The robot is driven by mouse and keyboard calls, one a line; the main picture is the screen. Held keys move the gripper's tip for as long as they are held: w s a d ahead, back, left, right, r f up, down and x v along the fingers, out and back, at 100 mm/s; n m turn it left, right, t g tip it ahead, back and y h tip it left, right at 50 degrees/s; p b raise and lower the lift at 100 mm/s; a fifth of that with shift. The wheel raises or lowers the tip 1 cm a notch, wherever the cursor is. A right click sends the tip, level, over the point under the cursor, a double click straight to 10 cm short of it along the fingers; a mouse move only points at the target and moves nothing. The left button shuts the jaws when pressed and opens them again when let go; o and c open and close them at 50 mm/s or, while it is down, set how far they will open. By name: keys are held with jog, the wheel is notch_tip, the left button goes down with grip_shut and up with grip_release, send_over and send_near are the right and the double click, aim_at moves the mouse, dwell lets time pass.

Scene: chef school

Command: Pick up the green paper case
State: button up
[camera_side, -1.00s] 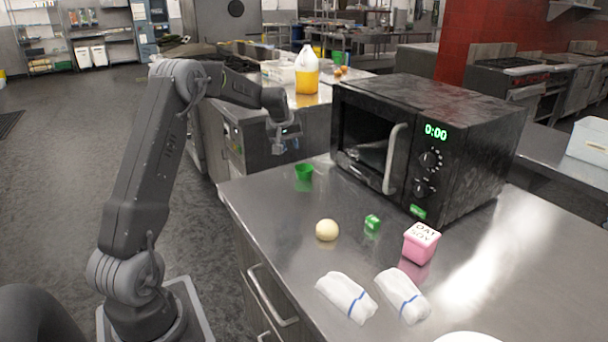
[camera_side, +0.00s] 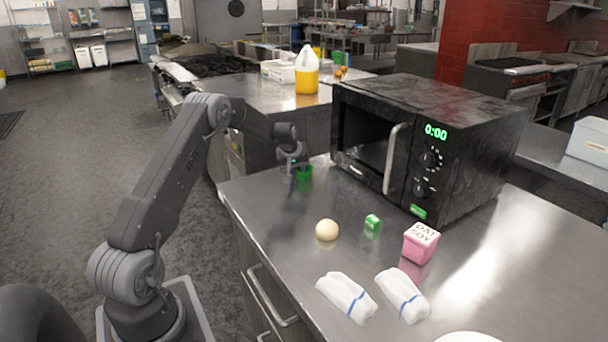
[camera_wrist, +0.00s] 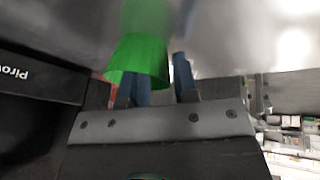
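The green paper case (camera_side: 304,175) stands on the steel counter near its left edge, in front of the microwave. It is a small ribbed cup, and it fills the upper middle of the wrist view (camera_wrist: 138,58). My gripper (camera_side: 293,178) is down at the case, just left of it in the side view and partly in front of it. In the wrist view my gripper's two bluish fingers (camera_wrist: 160,72) are apart, one overlapping the case's lower edge and the other just right of it. Contact with the case cannot be told.
A black microwave (camera_side: 455,140) with a handle stands close behind and right of the case. The counter between is clear.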

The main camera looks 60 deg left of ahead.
grip_shut()
jog(key=shift+r, duration=0.1)
dwell(0.3)
